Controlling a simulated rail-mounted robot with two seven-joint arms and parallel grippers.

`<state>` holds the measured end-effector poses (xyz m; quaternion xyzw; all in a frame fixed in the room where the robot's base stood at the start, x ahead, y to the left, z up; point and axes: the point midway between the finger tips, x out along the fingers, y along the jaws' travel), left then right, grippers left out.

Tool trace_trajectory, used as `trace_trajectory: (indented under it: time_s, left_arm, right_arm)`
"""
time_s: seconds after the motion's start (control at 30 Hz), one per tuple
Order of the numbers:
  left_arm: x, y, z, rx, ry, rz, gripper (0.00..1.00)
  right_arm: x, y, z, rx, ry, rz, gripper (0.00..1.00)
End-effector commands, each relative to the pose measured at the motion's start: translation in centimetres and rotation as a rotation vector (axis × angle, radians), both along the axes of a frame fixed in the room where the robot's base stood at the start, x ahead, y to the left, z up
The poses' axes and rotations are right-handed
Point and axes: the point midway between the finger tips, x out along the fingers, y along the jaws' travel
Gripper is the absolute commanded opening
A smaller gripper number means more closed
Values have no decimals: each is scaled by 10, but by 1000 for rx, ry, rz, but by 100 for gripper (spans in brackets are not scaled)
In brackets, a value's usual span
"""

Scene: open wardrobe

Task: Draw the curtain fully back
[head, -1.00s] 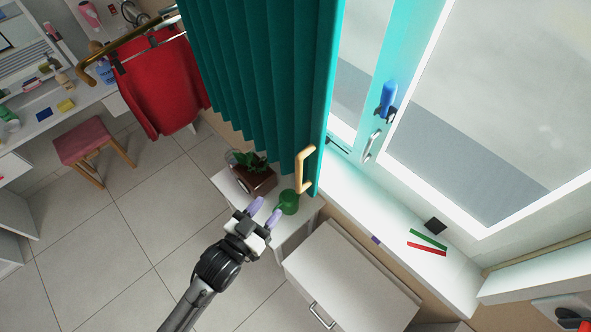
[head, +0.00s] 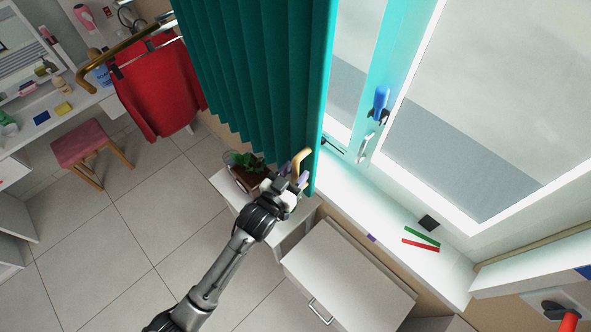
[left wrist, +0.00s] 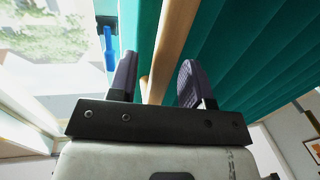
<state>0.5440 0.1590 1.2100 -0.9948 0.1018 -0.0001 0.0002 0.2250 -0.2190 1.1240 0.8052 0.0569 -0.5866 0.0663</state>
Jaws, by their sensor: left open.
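The teal curtain (head: 262,80) hangs in folds beside the window, its right edge at the window frame. A wooden handle (head: 301,158) is fixed near the lower right edge of the curtain. My left gripper (head: 294,178) is at this handle, open. In the left wrist view, the handle (left wrist: 172,45) runs between the two purple fingertips (left wrist: 157,82), with a gap visible on the right side, and the curtain (left wrist: 240,50) is behind. My right gripper does not show.
A low white stand holds a potted plant (head: 246,165). A white cabinet (head: 350,275) stands to its right. Red and green strips lie on the windowsill (head: 375,215). The window has a blue-gripped handle (head: 380,102). A red garment (head: 160,90) hangs left of the curtain.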

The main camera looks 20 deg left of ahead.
Motion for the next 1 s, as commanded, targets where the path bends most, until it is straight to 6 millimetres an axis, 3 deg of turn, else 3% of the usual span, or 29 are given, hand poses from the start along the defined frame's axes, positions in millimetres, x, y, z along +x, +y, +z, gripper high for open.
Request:
trace_trajectory:
  time_s: [0.4, 0.87, 1.0]
  left_arm:
    - [4, -1, 0, 0, 0, 0, 44]
    - [4, -1, 0, 0, 0, 0, 0]
    - [4, -1, 0, 0, 0, 0, 0]
  right_arm:
    - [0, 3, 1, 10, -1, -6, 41]
    - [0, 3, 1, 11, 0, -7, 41]
    - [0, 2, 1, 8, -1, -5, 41]
